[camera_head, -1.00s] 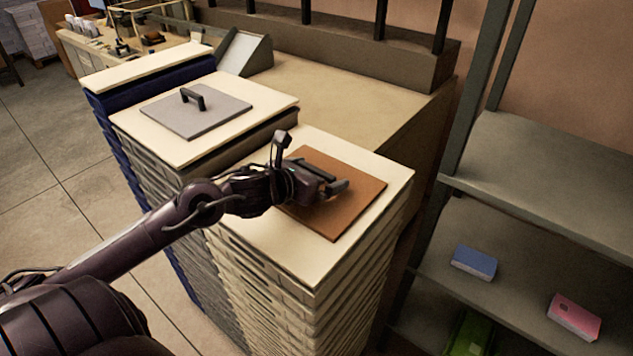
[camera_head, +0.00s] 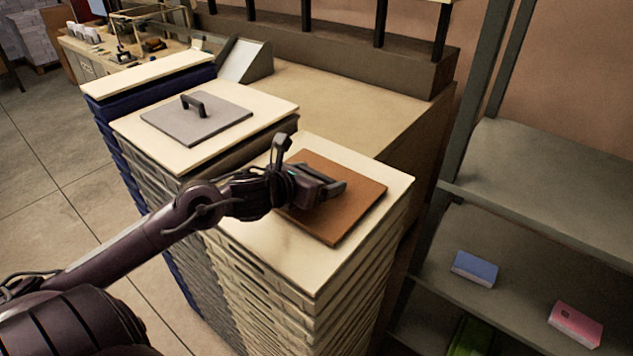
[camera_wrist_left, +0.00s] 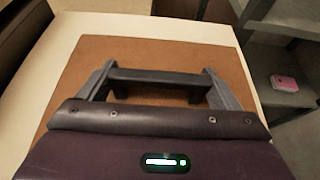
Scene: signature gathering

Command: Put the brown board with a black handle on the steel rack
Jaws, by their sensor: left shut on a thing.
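The brown board (camera_head: 352,202) lies flat on top of a tall cream stack (camera_head: 388,172). My left gripper (camera_head: 330,188) is over the middle of the board, shut on its black handle. In the left wrist view the handle (camera_wrist_left: 158,78) runs between the two fingers, with the brown board (camera_wrist_left: 190,50) beneath it. The steel rack (camera_head: 560,180) stands to the right of the stack, with grey shelves at several heights. My right gripper is not in view.
A grey board with a black handle (camera_head: 197,118) lies on the neighbouring stack to the left. A blue box (camera_head: 475,268) and a pink box (camera_head: 575,324) lie on a lower rack shelf. The upper shelf (camera_head: 555,170) looks bare. A rack post (camera_head: 462,110) stands between stack and shelves.

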